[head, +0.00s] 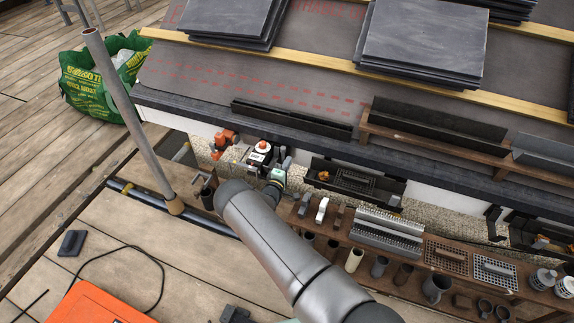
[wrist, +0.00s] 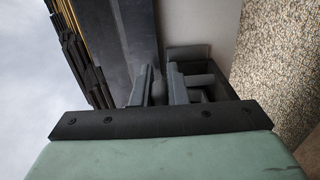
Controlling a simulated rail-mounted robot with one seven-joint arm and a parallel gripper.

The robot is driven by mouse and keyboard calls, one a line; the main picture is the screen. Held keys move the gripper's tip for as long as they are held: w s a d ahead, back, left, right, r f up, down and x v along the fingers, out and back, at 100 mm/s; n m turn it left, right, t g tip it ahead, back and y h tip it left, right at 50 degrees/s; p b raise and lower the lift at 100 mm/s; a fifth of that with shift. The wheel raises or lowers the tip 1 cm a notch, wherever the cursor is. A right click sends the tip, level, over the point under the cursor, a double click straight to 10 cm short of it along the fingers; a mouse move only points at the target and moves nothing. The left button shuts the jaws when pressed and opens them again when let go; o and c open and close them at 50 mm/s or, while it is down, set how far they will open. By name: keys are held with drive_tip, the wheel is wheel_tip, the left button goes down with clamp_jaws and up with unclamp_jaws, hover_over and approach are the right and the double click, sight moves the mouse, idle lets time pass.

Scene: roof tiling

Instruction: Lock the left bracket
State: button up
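A dark grey bracket (wrist: 210,70) on the pale fascia is just beyond and to the right of the fingers. I cannot tell whether the right finger touches it. The bracket's lower part is hidden behind the fingers and palm. In the head view my gripper is small under the eave, left of a black gutter piece (head: 355,180); the bracket cannot be made out there.
A dark roof edge (wrist: 128,50) runs close beside the fingers. A pebbled wall (wrist: 280,60) lies to the right in the wrist view. In the head view, a red-and-black tool (head: 224,140) is left of my gripper, and a wooden shelf (head: 400,235) with gutter parts stands right. A scaffold pole (head: 135,120) rises at left.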

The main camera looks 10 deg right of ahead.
drive_tip(key=o, duration=0.4)
drive_tip(key=shift+c, duration=0.2)
drive_tip(key=p+v, duration=0.2)
drive_tip(key=v, duration=1.5)
drive_tip(key=shift+s+p, duration=0.25)
drive_tip(key=shift+p, duration=0.1)
drive_tip(key=shift+a, duration=0.1)
